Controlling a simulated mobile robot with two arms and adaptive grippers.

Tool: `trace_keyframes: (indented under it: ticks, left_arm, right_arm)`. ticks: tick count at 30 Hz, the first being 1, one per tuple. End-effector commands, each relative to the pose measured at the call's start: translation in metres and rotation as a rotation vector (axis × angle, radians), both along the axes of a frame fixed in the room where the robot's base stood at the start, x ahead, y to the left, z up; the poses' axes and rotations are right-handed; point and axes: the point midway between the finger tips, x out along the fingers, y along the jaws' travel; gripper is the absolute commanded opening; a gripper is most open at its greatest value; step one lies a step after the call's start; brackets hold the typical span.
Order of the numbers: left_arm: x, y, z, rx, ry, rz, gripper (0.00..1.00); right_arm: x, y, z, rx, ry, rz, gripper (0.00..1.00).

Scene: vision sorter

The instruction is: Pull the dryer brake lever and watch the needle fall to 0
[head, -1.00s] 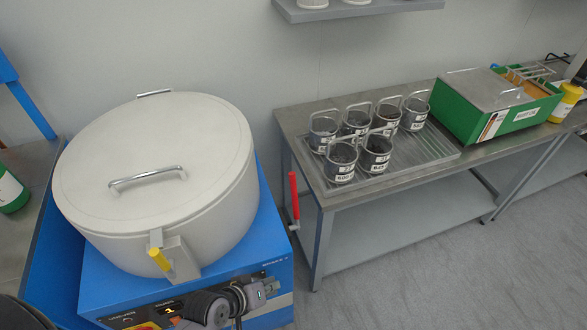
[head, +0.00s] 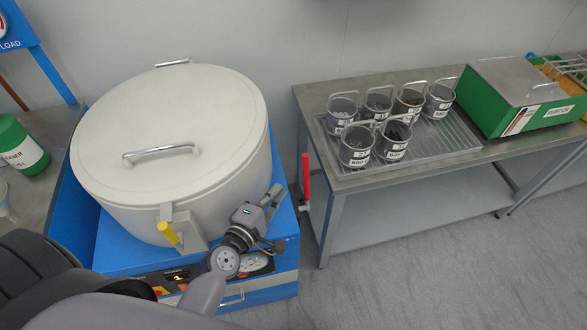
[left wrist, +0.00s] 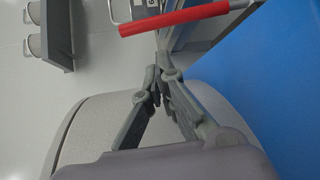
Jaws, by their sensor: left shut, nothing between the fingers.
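The brake lever (head: 306,183) has a red grip and stands upright at the right side of the blue dryer base. It also shows in the left wrist view (left wrist: 175,17), lying across the top beyond my fingertips. The round pale dryer drum (head: 180,130) has its lid on. A white dial (head: 257,264) on the front panel is partly covered by my arm, and I cannot read its needle. My left gripper (head: 276,191) is shut and empty, to the left of the lever and apart from it. It also shows in the left wrist view (left wrist: 154,76). My right gripper is out of view.
A yellow-tipped latch (head: 169,234) sits at the drum's front. A metal table (head: 345,185) to the right holds several wire-handled baskets (head: 357,147) and a green box (head: 518,97). A green container (head: 22,145) stands at left. Floor is clear at lower right.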

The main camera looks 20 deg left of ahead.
Motion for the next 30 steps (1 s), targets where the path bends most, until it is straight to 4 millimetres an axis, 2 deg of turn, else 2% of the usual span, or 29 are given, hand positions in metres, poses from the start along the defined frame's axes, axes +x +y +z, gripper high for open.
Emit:
trace_keyframes:
  ticks: [6,10,21,27,30]
  left_arm:
    - [0.001,-0.001,0.0,0.003,0.0,-0.003,0.0]
    - [0.009,-0.002,-0.001,0.002,-0.001,-0.003,0.0]
    - [0.072,-0.01,-0.013,0.003,0.0,-0.005,0.0]
    - [0.093,-0.013,-0.019,0.003,0.001,-0.005,0.0]
    - [0.096,-0.013,-0.02,0.004,0.002,-0.004,0.0]
  right_arm:
    - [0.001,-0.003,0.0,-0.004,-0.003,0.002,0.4]
    - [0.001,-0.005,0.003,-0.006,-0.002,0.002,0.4]
    - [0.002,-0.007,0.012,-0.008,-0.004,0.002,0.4]
    - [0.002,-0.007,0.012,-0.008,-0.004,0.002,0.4]
    - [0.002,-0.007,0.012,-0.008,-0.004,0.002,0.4]
